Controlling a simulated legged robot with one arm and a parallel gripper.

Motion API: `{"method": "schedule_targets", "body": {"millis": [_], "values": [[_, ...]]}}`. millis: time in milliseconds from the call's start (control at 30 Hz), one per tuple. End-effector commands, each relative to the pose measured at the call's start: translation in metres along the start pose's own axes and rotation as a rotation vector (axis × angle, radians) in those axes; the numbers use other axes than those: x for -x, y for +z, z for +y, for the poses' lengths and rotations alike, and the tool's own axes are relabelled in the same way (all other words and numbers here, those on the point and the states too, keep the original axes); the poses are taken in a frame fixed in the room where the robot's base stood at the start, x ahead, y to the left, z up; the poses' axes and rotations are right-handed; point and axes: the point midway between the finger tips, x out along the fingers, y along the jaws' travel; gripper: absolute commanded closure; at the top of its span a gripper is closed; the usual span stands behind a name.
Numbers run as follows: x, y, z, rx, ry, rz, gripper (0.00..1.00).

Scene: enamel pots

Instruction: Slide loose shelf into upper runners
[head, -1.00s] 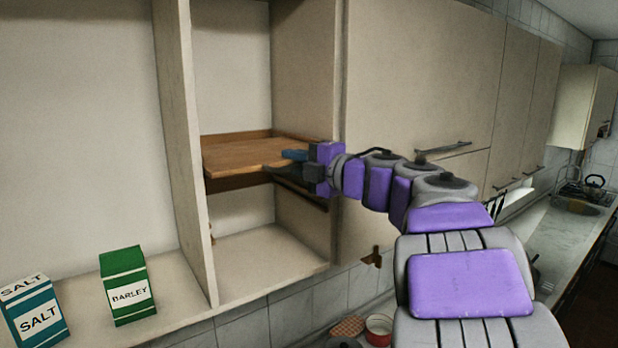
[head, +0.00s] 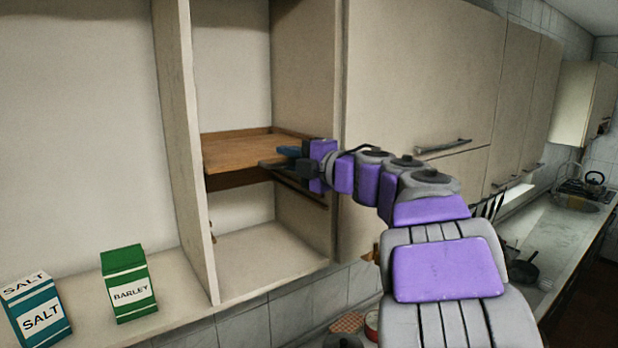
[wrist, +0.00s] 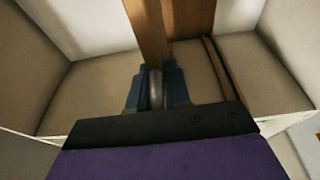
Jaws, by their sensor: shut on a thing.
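In the wrist view the board (wrist: 149,28) runs away from between my blue fingers (wrist: 155,90). A dark runner (head: 302,190) shows on the right wall below the shelf. The upper runners are hidden, so I cannot tell whether the shelf sits in them.
The cabinet divider (head: 181,120) stands left of the shelf, and a closed door (head: 420,80) is to the right. A salt box (head: 38,315) and a barley box (head: 129,285) stand on the ledge at left. The bay floor (head: 262,262) is clear.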

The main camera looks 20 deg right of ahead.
Motion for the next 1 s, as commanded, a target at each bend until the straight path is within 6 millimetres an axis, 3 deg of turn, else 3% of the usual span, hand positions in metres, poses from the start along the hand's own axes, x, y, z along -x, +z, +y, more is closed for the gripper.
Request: {"method": "schedule_targets", "body": {"millis": [1000], "values": [[-0.033, 0.009, 0.002, 0.0, 0.003, 0.0, 1.0]]}}
